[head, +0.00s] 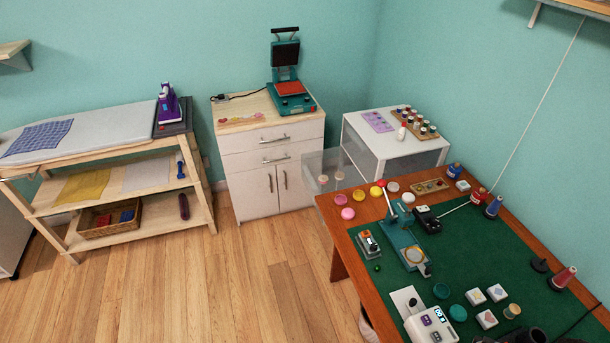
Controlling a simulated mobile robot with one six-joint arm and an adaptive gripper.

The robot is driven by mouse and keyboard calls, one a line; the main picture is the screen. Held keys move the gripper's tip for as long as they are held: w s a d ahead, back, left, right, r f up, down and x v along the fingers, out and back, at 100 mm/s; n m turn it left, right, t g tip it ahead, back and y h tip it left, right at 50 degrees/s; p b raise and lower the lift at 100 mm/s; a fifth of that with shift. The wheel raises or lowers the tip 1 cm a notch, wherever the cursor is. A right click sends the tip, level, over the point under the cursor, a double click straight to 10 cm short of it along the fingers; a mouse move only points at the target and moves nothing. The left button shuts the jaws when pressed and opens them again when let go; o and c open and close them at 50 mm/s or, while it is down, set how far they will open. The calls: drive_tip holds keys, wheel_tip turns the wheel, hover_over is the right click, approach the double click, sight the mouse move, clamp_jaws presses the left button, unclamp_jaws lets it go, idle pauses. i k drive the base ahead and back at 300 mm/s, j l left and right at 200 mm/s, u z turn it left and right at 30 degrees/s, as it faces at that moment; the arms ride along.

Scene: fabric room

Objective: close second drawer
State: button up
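A white cabinet (408,150) stands against the right wall, behind the table. A clear, see-through drawer (312,163) is pulled out from its left side, with small round pale items inside. The table's back corner hides its lower part. A second white cabinet (242,191) with a wooden top stands to its left. It has an upper drawer (255,140) and a lower drawer (258,159), both looking shut, above two closed doors.
A wooden table (341,238) with a green mat, machines and small pots fills the right front. A wooden ironing shelf unit (75,206) stands at the left. Wooden floor (240,270) is clear in front of the cabinets.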

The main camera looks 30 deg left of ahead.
sight(307, 178)
drive_tip(key=k+j+u, duration=0.1)
drive_tip(key=u, duration=1)
drive_tip(key=i+j+z, duration=0.25)
drive_tip(key=i+j, duration=0.3)
drive_tip(key=i, duration=0.15)
drive_tip(key=i+j+z, duration=0.2)
drive_tip(key=i+j, duration=0.5)
drive_tip(key=i+j+z, duration=0.25)
drive_tip(key=i+j, duration=0.35)
drive_tip(key=j, duration=0.15)
